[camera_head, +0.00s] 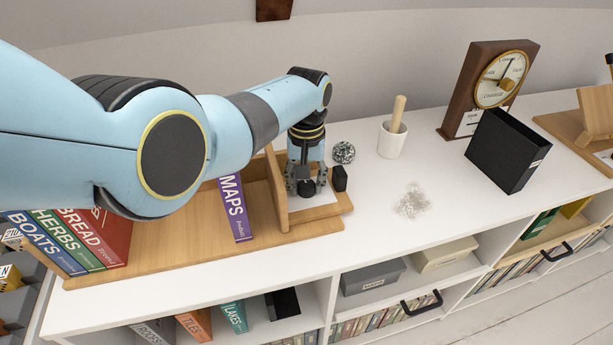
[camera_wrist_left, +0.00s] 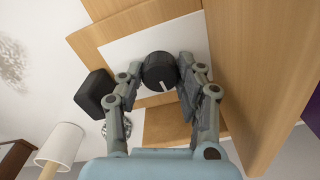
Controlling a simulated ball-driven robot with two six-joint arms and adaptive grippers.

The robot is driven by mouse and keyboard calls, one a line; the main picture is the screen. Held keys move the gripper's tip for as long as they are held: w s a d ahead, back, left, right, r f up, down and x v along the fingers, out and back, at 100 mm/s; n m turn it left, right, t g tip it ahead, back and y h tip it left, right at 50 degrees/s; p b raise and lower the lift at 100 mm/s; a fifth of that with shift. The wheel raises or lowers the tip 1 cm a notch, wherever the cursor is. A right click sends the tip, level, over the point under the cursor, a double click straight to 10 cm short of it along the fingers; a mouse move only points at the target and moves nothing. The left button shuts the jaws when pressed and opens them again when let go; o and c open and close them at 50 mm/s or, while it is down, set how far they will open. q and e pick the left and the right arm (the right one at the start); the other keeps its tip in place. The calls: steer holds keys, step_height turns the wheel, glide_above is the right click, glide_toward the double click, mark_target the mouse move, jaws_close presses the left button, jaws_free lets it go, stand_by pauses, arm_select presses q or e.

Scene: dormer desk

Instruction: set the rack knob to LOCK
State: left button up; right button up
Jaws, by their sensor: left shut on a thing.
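The rack knob (camera_wrist_left: 158,72) is a round black dial with a white pointer line, on a white plate (camera_wrist_left: 118,48) fixed to the wooden rack (camera_wrist_left: 235,70). In the head view the rack (camera_head: 180,258) stands on the white shelf top, and the knob is mostly hidden by my gripper. My left gripper (camera_head: 306,188) comes down over the plate from above. In the left wrist view its two fingers (camera_wrist_left: 160,67) are closed on opposite sides of the knob. I cannot read any LOCK marking. My right gripper is not in view.
A black block (camera_head: 339,178) sits at the rack's end, close to my gripper. A MAPS book (camera_head: 235,207) leans left of it. A wire ball (camera_head: 344,152), white cup (camera_head: 391,140), black box (camera_head: 507,150) and clock (camera_head: 490,85) stand to the right. The white top between is mostly clear.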

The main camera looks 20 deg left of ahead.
mark_target(307, 184)
arm_select(q)
steer(key=m+p, duration=0.1)
steer(key=m, duration=0.5)
steer(key=shift+r+m, duration=0.1)
steer(key=shift+m, duration=0.2)
steer(key=m+p, duration=0.1)
steer(key=m, duration=0.5)
steer(key=shift+m, duration=0.3)
steer(key=o, duration=1.1)
steer(key=shift+o, duration=0.2)
step_height(307, 184, up, 12)
